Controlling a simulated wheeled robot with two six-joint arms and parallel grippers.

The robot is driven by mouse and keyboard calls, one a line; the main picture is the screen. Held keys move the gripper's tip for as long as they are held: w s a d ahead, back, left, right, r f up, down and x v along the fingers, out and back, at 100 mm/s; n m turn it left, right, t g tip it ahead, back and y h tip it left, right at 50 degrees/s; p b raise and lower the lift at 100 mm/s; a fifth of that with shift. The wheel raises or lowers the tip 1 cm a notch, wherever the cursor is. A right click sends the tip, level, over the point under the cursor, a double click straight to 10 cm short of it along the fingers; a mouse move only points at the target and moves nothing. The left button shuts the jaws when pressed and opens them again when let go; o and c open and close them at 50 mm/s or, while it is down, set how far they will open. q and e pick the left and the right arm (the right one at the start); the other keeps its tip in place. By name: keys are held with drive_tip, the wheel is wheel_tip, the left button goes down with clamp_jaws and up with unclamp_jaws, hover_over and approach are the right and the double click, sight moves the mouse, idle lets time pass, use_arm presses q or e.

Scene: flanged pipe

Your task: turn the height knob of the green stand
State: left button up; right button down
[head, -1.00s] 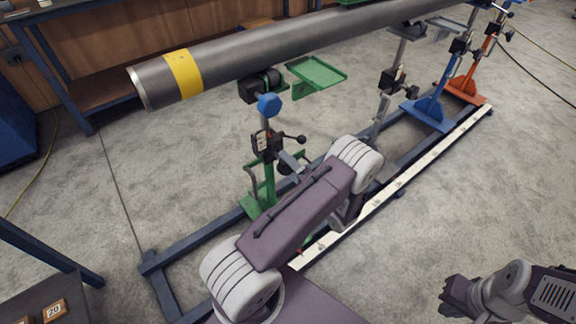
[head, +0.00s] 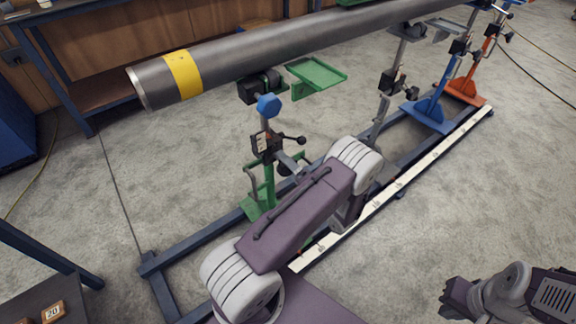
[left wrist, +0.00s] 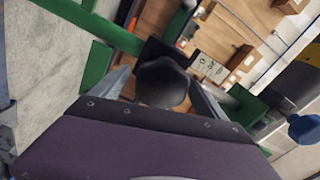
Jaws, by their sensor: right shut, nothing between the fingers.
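The green stand (head: 265,190) stands on the blue floor frame at centre, under the pipe's near end. Its dark round knob (head: 286,168) is partly hidden by my left arm in the head view. The left wrist view shows the dark knob (left wrist: 162,82) close up, between the two grey fingers of my left gripper (left wrist: 160,95). The fingers stand apart on either side of it, seemingly with small gaps; contact is hard to judge. In the head view the left gripper is mostly behind its arm. My right gripper (head: 450,302) is shut and empty at lower right, far from the stand.
A grey pipe (head: 225,58) with a yellow band lies above the stand. A black-balled lever (head: 300,140), a blue knob (head: 268,105) and a green tray (head: 318,74) are near it. Blue (head: 428,114) and orange (head: 466,90) stands are farther right.

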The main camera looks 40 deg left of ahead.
use_arm(q)
drive_tip(key=shift+d, duration=0.15)
drive_tip(key=p+v, duration=0.1)
drive_tip(key=v, duration=0.8)
drive_tip(key=shift+p, duration=0.4)
